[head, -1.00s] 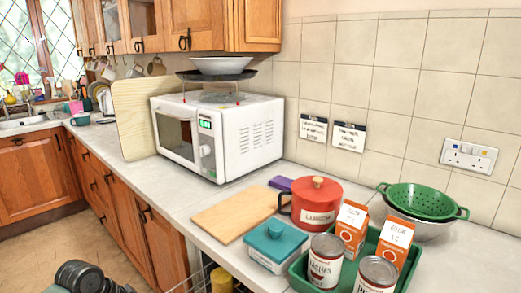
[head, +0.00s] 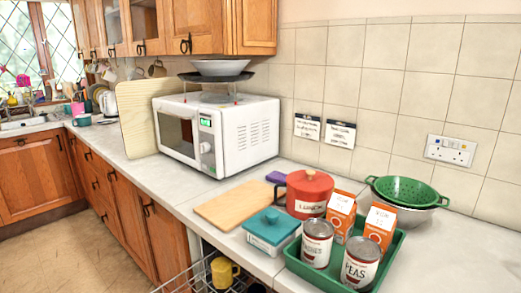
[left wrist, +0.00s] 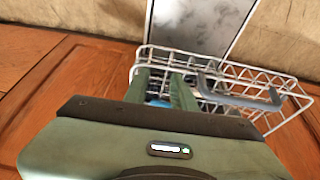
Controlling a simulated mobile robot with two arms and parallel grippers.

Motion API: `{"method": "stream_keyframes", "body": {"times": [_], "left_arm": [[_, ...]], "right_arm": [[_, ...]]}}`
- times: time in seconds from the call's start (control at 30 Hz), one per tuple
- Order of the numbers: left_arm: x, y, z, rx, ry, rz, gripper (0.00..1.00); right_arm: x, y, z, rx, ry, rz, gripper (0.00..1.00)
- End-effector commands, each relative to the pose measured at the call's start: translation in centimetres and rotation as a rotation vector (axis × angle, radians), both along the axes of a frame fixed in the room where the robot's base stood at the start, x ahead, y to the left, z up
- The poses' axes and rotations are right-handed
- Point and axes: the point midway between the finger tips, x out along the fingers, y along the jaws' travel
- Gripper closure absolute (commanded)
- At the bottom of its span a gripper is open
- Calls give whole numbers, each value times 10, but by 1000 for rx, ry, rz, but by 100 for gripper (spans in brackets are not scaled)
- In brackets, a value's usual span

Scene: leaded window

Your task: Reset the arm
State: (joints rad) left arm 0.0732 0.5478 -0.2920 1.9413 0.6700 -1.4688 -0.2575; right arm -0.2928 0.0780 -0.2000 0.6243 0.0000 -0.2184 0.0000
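My left gripper (left wrist: 162,88) shows in the left wrist view, with two green fingers standing apart. Nothing is seen held between them. Beyond the fingers is a white wire dishwasher rack (left wrist: 262,88), and a small blue thing (left wrist: 158,103) shows low between them. I cannot tell whether the fingers touch the rack. Neither gripper shows in the head view, and my right gripper is in no view.
The wire rack (head: 180,282) sticks out below the counter, with a yellow mug (head: 223,270) in it. The counter holds a microwave (head: 240,133), a cutting board (head: 240,204), a red pot (head: 306,192) and a green tray (head: 388,262) of cans and cartons. The floor (head: 75,262) at left is clear.

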Motion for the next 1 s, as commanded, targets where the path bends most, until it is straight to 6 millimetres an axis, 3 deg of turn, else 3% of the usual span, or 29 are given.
{"method": "stream_keyframes", "body": {"times": [0.1, 0.2, 0.6, 0.8, 1.0], "left_arm": [[-41, -24, -10, -10, 6, 58, 74], [-70, -34, -10, -9, 4, 132, 74], [-151, -24, 7, 34, 14, 435, 74], [-177, -10, 14, 67, 24, 557, 74], [-166, -12, -27, 73, 39, 545, 74]], "right_arm": [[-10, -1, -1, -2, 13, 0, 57], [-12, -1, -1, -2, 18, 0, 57], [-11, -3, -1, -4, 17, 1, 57], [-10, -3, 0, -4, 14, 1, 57], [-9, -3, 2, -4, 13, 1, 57]]}}
